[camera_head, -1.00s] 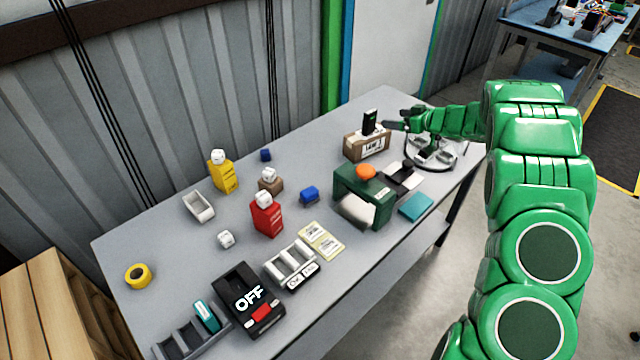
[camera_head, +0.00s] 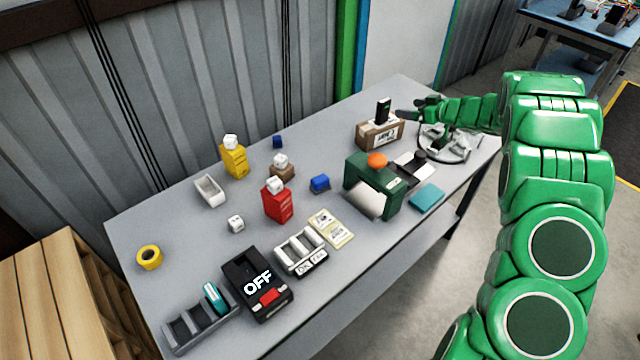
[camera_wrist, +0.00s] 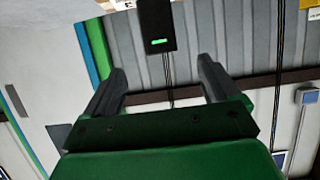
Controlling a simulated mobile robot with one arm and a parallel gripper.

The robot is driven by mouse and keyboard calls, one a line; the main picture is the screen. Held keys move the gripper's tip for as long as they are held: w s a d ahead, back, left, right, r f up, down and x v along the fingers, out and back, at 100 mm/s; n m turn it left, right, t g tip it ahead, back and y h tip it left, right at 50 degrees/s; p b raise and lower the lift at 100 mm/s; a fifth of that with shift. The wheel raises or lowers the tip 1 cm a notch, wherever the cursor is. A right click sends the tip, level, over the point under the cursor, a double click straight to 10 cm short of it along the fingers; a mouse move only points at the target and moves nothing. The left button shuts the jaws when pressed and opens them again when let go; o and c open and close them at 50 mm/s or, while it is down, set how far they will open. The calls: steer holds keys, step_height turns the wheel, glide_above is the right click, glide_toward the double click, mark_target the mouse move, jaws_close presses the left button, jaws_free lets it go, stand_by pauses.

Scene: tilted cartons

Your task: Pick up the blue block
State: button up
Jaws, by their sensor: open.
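A blue block (camera_head: 320,183) lies on the middle of the table, left of the green machine. A smaller dark blue cube (camera_head: 278,141) sits farther back, near the wall side. My gripper (camera_head: 408,113) is at the far right end of the table, beside a black device (camera_head: 383,110) standing on a brown carton (camera_head: 365,137). It is well apart from both blue things. In the wrist view my gripper (camera_wrist: 160,75) has its fingers spread with nothing between them. The black device with a green light (camera_wrist: 157,28) shows beyond them. Neither blue thing is visible there.
A red carton (camera_head: 278,207) and a yellow carton (camera_head: 234,163), each topped by a white cube, stand to the left.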

steer(key=a+r+m+t, duration=0.3)
steer(key=m, duration=0.4)
steer(key=m+g+h, duration=0.1)
steer(key=m+h, duration=0.1)
steer(key=m, duration=2.6)
glide_above(323, 183)
steer(key=a, duration=0.1)
steer(key=f, duration=1.1)
steer(key=shift+w+a+f, duration=0.15)
steer(key=shift+w, duration=0.2)
steer(key=s+d+f+m, duration=0.1)
steer(key=s+d+f, duration=0.1)
steer(key=s+d+f+m, duration=0.1)
steer(key=s+f, duration=0.1)
steer(key=shift+d+f+g, duration=0.3)
steer(key=shift+d+g, duration=0.1)
steer(key=shift+s+d+f+m, duration=0.25)
steer(key=shift+s+f+m, duration=0.05)
steer(key=shift+s+m, duration=0.1)
steer(key=shift+x, duration=3.9)
steer(key=shift+r, duration=0.1)
